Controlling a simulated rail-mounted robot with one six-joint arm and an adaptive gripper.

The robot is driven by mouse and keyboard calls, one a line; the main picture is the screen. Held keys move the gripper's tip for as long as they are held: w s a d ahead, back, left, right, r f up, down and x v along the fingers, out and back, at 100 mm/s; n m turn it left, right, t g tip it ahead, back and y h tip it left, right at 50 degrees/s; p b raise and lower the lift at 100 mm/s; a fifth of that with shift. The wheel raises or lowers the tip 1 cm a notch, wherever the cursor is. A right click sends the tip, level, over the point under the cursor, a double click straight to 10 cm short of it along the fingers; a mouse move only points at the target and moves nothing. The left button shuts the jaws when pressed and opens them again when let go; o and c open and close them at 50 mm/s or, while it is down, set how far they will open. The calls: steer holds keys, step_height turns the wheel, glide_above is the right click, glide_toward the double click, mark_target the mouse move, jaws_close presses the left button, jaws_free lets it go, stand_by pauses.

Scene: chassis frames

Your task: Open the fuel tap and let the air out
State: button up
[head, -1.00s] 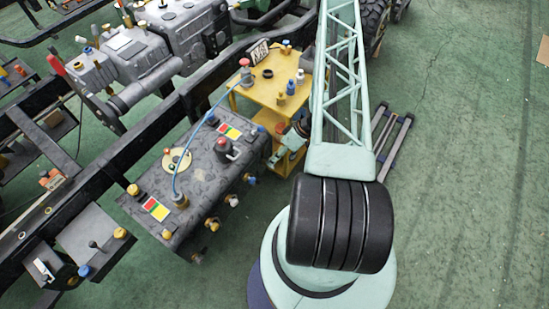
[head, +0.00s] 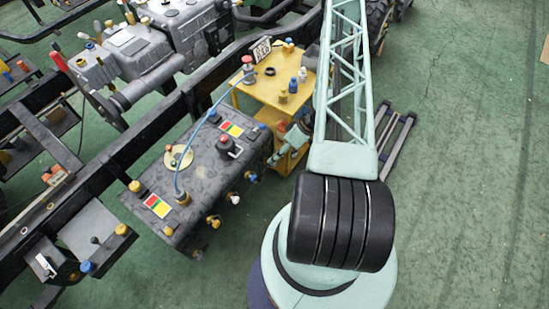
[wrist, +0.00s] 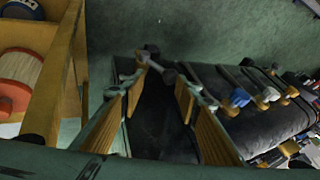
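The dark grey fuel tank (head: 195,175) hangs on the chassis, with a red knob (head: 226,142), a yellow fitting (head: 183,198) and red-yellow-green labels on top. Several small taps stick out along its near side, among them a yellow tap (head: 213,221) and a white tap (head: 234,199). The wrist view shows a blue-handled tap (wrist: 239,98) and orange-ended ones right of the fingers. My teal gripper (head: 283,146) is by the tank's right end, beside the yellow cart. Its fingers (wrist: 158,97) are apart. A grey fitting (wrist: 153,60) shows beyond the fingertips; contact is unclear.
The yellow cart (head: 262,92) stands close to my gripper, with bottles and small parts on top. A blue hose (head: 192,140) arches over the tank. The black chassis rail (head: 125,150) runs behind the tank. Green floor is clear at right.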

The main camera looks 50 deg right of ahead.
steer(key=v, duration=1.1)
steer(key=shift+d, duration=0.1)
steer(key=shift+r, duration=0.1)
stand_by(0.7)
